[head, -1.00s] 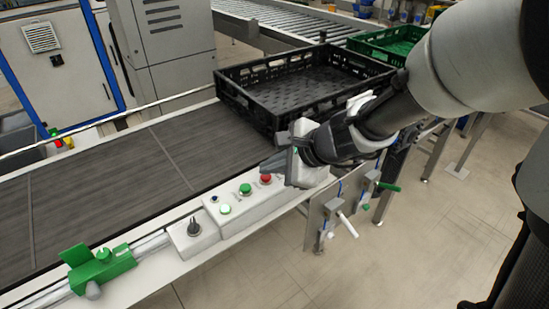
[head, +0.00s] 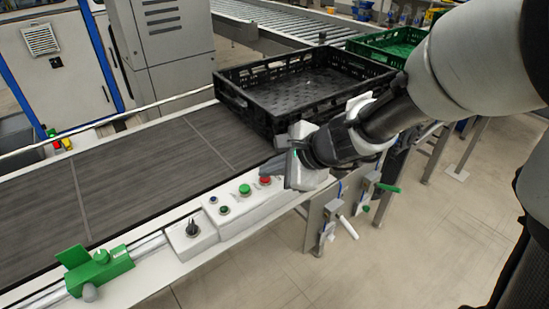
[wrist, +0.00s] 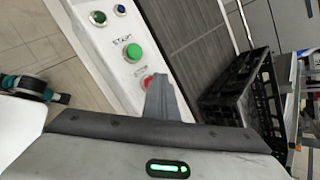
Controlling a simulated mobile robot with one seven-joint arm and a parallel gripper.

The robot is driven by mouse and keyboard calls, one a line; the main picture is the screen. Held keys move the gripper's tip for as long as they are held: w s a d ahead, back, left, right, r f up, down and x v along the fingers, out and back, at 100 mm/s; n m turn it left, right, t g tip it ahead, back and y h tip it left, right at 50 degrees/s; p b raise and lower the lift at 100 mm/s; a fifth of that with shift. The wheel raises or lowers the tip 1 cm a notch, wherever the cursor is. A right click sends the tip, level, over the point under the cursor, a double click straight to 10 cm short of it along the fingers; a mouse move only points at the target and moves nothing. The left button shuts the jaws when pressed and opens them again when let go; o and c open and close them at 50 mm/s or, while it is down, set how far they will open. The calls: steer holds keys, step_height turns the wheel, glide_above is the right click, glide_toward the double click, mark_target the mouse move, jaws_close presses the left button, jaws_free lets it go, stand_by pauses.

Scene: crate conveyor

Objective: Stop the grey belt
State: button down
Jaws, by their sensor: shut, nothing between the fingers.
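The grey belt (head: 130,180) runs along the left of the head view. On its near rail is a white control box (head: 262,204) with a red button (head: 265,181), a green button (head: 245,189) and a small dark green lamp (head: 224,210). In the wrist view the green button (wrist: 133,52) is labelled START. My gripper (head: 272,166) is shut and empty, with its fingertips at the red button. In the wrist view the fingers (wrist: 163,98) partly cover the red button (wrist: 148,79); I cannot tell whether they touch it.
A black crate (head: 255,110) sits on the belt just beyond my gripper. A selector switch (head: 192,228) and a green clamp (head: 98,270) are farther left on the near rail. A green crate (head: 390,42) stands at the back right. The floor in front is clear.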

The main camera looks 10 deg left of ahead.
steer(key=shift+r+p, duration=0.65)
steer(key=shift+r, duration=0.2)
step_height(320, 180, up, 5)
steer(key=p, duration=0.4)
stand_by(0.6)
steer(key=s+d+r+n+h+p, duration=0.1)
steer(key=s+d+r+n+p, duration=0.2)
steer(key=r, duration=0.2)
steer(key=s+d+r+n+p, duration=0.2)
steer(key=d+r+n, duration=0.15)
steer(key=r, duration=0.25)
steer(key=s+d+r+n+h+p, duration=0.3)
steer(key=s+d, duration=0.3)
steer(key=d, duration=0.3)
steer(key=s+d+r+n+t+h+p, duration=0.1)
steer(key=s+d+r+n+h+p, duration=0.2)
steer(key=d, duration=0.7)
step_height(320, 180, up, 3)
steer(key=s+n+h, duration=0.1)
steer(key=s+n, duration=0.1)
steer(key=shift+s+d, duration=0.2)
steer(key=shift+s, duration=0.15)
